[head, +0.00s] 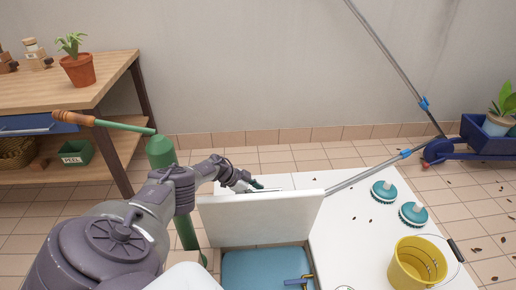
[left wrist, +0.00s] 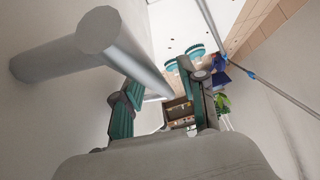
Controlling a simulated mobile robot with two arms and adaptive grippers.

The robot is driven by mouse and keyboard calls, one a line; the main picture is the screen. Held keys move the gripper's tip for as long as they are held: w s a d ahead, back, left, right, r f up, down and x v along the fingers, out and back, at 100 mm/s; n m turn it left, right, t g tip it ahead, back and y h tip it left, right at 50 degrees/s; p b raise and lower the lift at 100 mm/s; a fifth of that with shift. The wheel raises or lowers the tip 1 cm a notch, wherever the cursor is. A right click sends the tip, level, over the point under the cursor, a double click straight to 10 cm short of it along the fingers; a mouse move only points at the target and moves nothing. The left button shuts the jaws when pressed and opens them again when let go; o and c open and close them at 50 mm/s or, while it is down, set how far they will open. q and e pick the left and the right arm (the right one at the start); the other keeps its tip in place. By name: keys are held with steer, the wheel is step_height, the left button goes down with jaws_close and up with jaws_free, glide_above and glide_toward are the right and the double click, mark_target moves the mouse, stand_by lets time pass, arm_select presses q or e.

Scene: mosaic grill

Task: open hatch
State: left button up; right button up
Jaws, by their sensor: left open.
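The hatch lid (head: 262,218) is a white panel, raised and standing near upright in the middle of the head view. In front of it the opening shows a blue inside (head: 262,272). My left gripper (head: 254,185) is at the far side of the lid's top edge, partly hidden by it. In the left wrist view my left gripper (left wrist: 158,88) has its teal fingers apart. A pale grey bar (left wrist: 135,58), which looks like the hatch handle, runs toward the space between them; I cannot tell whether it touches a finger. My right gripper is not in view.
A yellow bucket (head: 414,266) and two teal brushes (head: 384,191) (head: 413,214) are on the white top (head: 345,222), right of the hatch. A green post (head: 188,228) stands left, near my arm. A wooden bench (head: 105,80) is at the back left. A blue-and-grey pole (head: 375,172) leans behind.

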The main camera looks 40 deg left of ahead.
arm_select(q)
steer(key=shift+s, duration=0.1)
steer(key=shift+s+a+r, duration=0.3)
steer(key=shift+a+r, duration=0.05)
steer(key=shift+r, duration=0.05)
steer(key=v, duration=0.5)
steer(key=shift+s+a+r, duration=0.15)
steer(key=shift+s+r, duration=0.1)
steer(key=shift+r, duration=0.2)
